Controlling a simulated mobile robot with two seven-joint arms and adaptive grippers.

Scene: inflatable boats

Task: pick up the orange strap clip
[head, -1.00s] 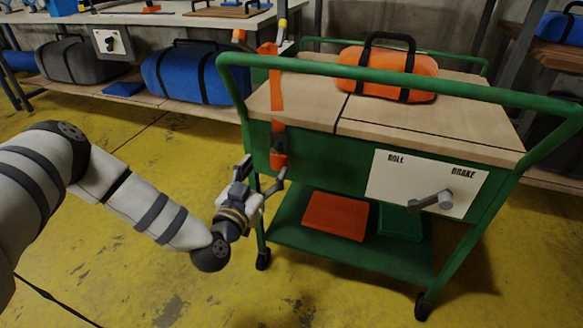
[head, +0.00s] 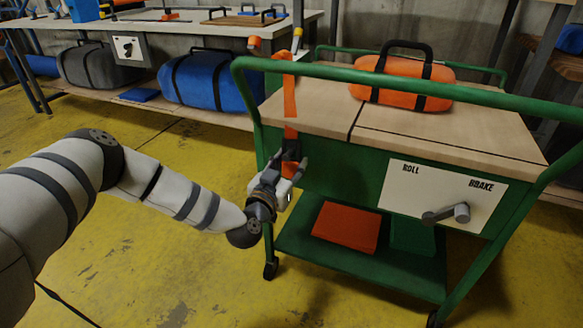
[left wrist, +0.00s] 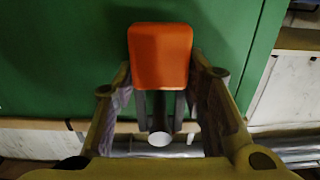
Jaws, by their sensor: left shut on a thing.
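The orange strap clip (head: 291,168) hangs at the lower end of an orange strap (head: 290,98), in front of the cart's green side panel. My left gripper (head: 288,172) is at the clip and partly hides it in the head view. In the left wrist view the orange clip (left wrist: 160,54) sits upright between the fingers of my left gripper (left wrist: 163,88), with grey prongs below it. The left gripper is shut on the clip. My right gripper is in neither view.
The green cart (head: 325,150) has a wooden top (head: 440,128) carrying an orange bag (head: 400,88). A brake lever (head: 446,214) sticks out from its front plate. An orange pad (head: 346,227) lies on the lower shelf.

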